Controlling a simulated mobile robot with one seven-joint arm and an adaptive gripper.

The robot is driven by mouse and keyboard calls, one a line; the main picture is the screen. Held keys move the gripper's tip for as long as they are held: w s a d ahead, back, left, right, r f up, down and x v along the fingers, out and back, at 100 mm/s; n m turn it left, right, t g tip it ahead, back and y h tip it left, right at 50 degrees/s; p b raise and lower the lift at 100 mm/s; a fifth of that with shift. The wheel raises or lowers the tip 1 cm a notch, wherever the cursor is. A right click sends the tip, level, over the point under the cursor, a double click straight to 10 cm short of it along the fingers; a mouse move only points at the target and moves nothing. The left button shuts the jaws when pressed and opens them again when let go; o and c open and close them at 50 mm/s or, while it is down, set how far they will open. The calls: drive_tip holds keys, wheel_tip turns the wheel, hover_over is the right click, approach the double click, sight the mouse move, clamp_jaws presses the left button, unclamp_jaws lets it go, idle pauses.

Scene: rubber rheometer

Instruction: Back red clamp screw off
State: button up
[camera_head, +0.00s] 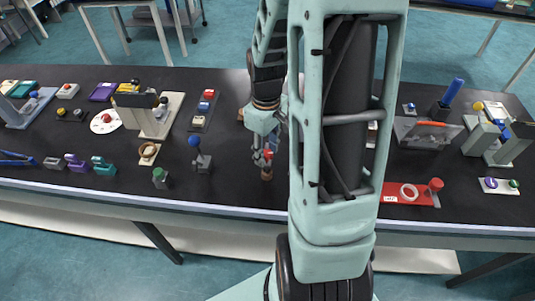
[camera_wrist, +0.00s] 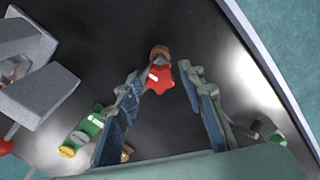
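The red clamp screw (camera_wrist: 160,78) shows in the wrist view as a red star-shaped knob with a brownish part just beyond it. It stands between the tips of my gripper (camera_wrist: 163,84), whose blue-padded fingers are spread with a gap on either side of the knob. In the head view the red knob (camera_head: 268,154) stands upright on a brown base near the table's front middle. My gripper (camera_head: 262,148) points down right at it, and my arm covers part of that area. My gripper looks empty.
A blue-knobbed stand (camera_head: 199,157) and a green-topped piece (camera_head: 160,177) stand to the left. A red plate (camera_head: 405,194) with a ring lies to the right. In the wrist view, a grey block (camera_wrist: 35,80) and a green piece (camera_wrist: 88,128) lie left of my fingers.

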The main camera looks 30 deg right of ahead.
drive_tip(key=shift+c, duration=0.3)
clamp_jaws()
drive_tip(key=n+p, duration=0.1)
drive_tip(key=n, duration=0.2)
drive_tip(key=shift+r, duration=0.1)
drive_tip(key=shift+n, duration=0.8)
drive_tip(key=shift+p, duration=0.35)
drive_tip(key=shift+s+r+n+p, duration=0.1)
drive_tip(key=shift+n+p, duration=0.6)
drive_tip(key=shift+n, duration=0.5)
drive_tip(key=shift+n+p, duration=0.45)
drive_tip(key=shift+n, duration=0.45)
drive_tip(key=shift+f, duration=0.2)
